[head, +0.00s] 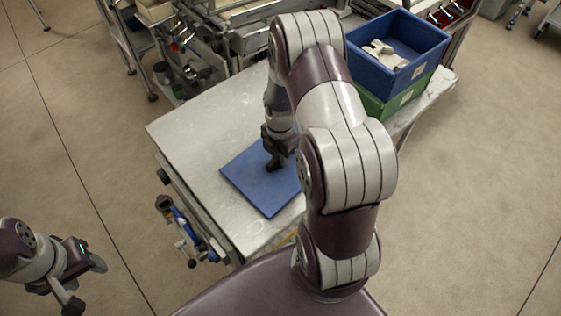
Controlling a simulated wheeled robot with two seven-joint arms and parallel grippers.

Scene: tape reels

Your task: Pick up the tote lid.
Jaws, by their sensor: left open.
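The tote lid (262,195) appears as a flat blue panel lying on the grey metal table, near its front edge. My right arm covers its right part. My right gripper (273,166) points down over the lid, with its fingertips at or just above the lid's surface; I cannot tell whether they touch it or whether the jaws are open or shut. My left gripper (88,284) is open and empty at the lower left, away from the table over the floor.
On the table's (195,135) back right, a blue tote (412,77) holding pale items sits on a green tote (400,103). Tools (185,230) hang along the table's near left side. The left of the tabletop is clear. Shelving stands behind.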

